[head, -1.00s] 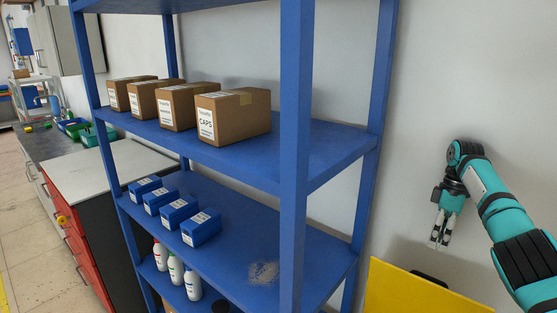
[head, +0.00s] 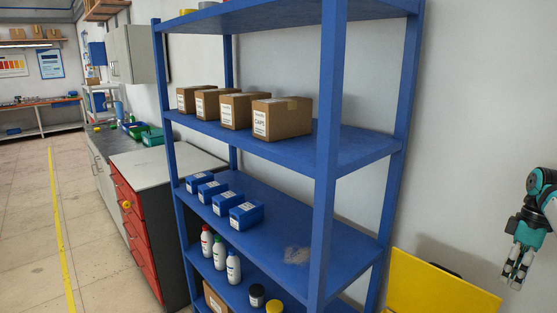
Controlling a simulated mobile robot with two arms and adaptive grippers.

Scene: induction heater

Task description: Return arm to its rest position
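My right gripper (head: 515,272) hangs at the right edge of the head view, fingers pointing down. It is to the right of the blue shelf and above and right of the yellow panel. Nothing shows between its fingers, but they are too small to tell how far apart they are. Its teal and black arm is mostly cut off by the right edge. My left gripper is not in view.
A blue shelf (head: 360,160) fills the middle, with cardboard boxes (head: 282,119), small blue boxes (head: 246,214) and bottles (head: 233,267). A yellow panel (head: 440,290) stands at lower right. A red-drawered cabinet (head: 135,230) is left of the shelf. Open floor (head: 30,220) lies at far left.

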